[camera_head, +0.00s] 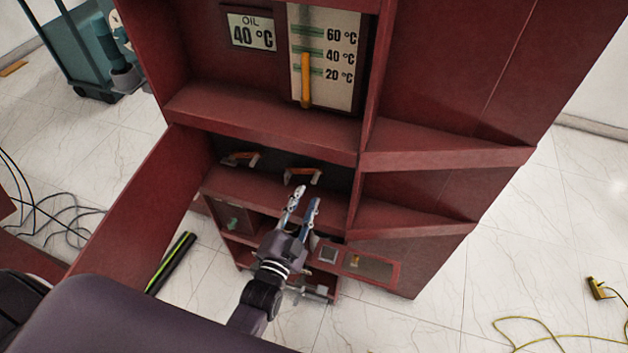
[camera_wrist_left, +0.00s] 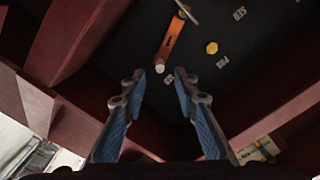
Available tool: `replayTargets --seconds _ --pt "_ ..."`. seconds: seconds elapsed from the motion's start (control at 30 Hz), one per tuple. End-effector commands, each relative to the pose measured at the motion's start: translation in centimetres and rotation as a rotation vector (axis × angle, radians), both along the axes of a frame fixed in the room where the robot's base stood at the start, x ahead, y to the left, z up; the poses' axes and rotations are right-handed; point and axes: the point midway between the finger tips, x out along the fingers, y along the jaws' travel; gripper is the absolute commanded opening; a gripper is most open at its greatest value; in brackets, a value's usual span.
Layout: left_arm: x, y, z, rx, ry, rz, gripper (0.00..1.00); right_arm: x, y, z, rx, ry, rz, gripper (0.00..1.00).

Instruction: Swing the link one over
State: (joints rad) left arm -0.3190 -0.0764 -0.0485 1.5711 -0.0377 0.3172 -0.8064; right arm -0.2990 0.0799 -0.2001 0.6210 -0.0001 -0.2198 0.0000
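Two orange links sit in the dark recess of the red cabinet in the head view, a left link (camera_head: 240,158) and a right link (camera_head: 303,175). My left gripper (camera_head: 307,198) is open and empty, just below and in front of the right link. In the left wrist view, the left gripper (camera_wrist_left: 161,78) has its blue-padded fingers spread. One orange link (camera_wrist_left: 171,40) lies beyond the fingertips, apart from them, with a pale round end towards the gap. A yellow hex nut (camera_wrist_left: 211,47) and small labels show beside it. My right gripper is not in view.
Red shelf edges and walls (camera_head: 260,195) frame the recess closely. An open red door (camera_head: 140,200) stands at the left. Above are an oil display (camera_head: 251,32) and thermometer (camera_head: 325,60). Below are smaller compartments and an open flap (camera_head: 358,263).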

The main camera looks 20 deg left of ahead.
Motion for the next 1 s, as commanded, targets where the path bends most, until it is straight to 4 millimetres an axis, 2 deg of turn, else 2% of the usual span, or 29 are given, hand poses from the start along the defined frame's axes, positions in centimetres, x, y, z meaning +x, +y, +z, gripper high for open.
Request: replayTargets --seconds 0.3,0.43,0.6,0.83,1.0 --pt "4.9 -0.1 0.2 -0.001 -0.001 0.001 0.28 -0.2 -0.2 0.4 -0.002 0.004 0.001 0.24" --pt "6.3 -0.2 0.1 -0.002 0.001 0.001 0.28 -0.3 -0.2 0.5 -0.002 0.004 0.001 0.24" --pt "7.0 -0.2 0.0 -0.002 0.001 0.000 0.28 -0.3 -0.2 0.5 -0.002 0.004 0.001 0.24" --pt "7.0 -0.2 0.0 -0.002 0.003 0.000 0.28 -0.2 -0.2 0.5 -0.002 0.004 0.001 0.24" --pt "7.0 -0.2 0.0 -0.002 0.003 0.000 0.09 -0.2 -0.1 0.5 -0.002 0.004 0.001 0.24"
